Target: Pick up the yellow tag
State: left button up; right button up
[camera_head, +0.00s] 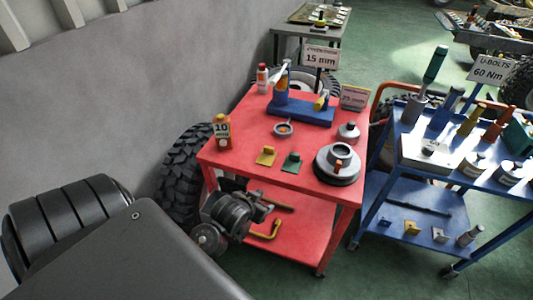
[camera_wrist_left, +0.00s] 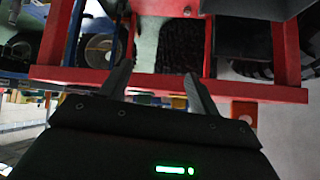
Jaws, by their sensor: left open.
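The yellow tag (camera_head: 265,156), a small flat yellow piece with a raised tab, lies on the upper top of the red table (camera_head: 240,160) near its front left. A similar green tag (camera_head: 291,163) lies to its right. My left gripper (camera_wrist_left: 160,88) shows in the left wrist view with two dark fingers apart and nothing visible between them. Red framework crosses behind the fingers there. I cannot make out the yellow tag in that view. In the head view dark parts of my left arm fill the lower left, apart from the tag; its fingertips cannot be made out. My right gripper is not in view.
A grey flanged part (camera_head: 337,164), a small ring-shaped part (camera_head: 283,129), an orange bottle (camera_head: 222,133) and a blue holder (camera_head: 302,107) stand on the red table. A loaded blue cart (camera_head: 385,190) stands right. A grey wall and tyre (camera_head: 180,165) flank the left.

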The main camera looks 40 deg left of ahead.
aim_at(268, 150)
pick_arm(q)
jog(key=w+a+r+n+t+y, duration=0.1)
jog(key=w+a+r, duration=0.1)
jog(key=w+a, duration=0.1)
jog(key=w+a+r+t, duration=0.1)
jog(key=w+a+r, duration=0.1)
jog(key=w, duration=0.1)
jog(key=w+a+r+n+t+y, duration=0.1)
jog(key=w+a+r, duration=0.1)
jog(key=w+a, duration=0.1)
jog(key=shift+w+a+r+n+t+y, duration=0.3)
jog(key=shift+a+t, duration=0.05)
jog(key=shift+t, duration=0.05)
jog(key=shift+p+x, duration=0.3)
jog(key=shift+x, duration=2.6)
jog(key=x, duration=0.4)
jog(key=shift+w+d+f+p, duration=0.1)
jog(key=shift+w+f+p, duration=0.15)
jog(key=shift+f+p, duration=0.1)
jog(key=c, duration=1.1)
